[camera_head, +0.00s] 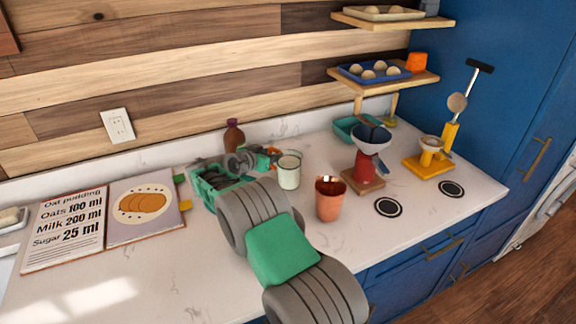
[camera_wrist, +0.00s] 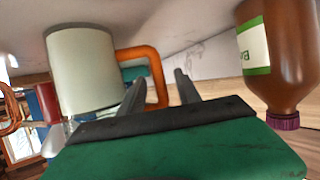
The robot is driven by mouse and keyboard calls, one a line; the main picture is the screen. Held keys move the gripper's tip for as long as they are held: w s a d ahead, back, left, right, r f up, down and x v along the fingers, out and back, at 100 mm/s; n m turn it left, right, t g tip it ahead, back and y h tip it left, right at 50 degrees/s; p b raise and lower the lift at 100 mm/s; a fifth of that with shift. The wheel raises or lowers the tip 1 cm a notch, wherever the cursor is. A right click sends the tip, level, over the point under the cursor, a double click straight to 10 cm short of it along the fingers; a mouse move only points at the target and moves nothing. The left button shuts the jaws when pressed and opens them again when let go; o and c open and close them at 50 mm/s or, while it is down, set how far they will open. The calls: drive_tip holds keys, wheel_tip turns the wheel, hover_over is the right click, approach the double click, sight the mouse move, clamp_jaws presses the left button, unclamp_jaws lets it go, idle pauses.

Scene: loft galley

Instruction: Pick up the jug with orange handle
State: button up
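The jug, a pale off-white cylinder (camera_head: 289,174), stands on the counter in the middle of the head view. Its orange handle (camera_head: 273,151) points left toward my gripper (camera_head: 250,160). In the wrist view the jug body (camera_wrist: 85,70) is at upper left and appears upside down. The orange handle (camera_wrist: 157,72) reaches right, and its outer bar appears between my two dark fingertips (camera_wrist: 161,76). The fingers are apart and nothing is clamped. I cannot tell whether the handle is fully between them in depth.
A brown bottle (camera_head: 234,137) stands behind my gripper, also large at right in the wrist view (camera_wrist: 282,50). An open recipe book (camera_head: 68,228) lies left.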

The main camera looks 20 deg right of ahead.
drive_tip(key=shift+a, duration=0.1)
clamp_jaws()
idle(0.3)
idle(0.9)
drive_tip(key=shift+r, duration=0.1)
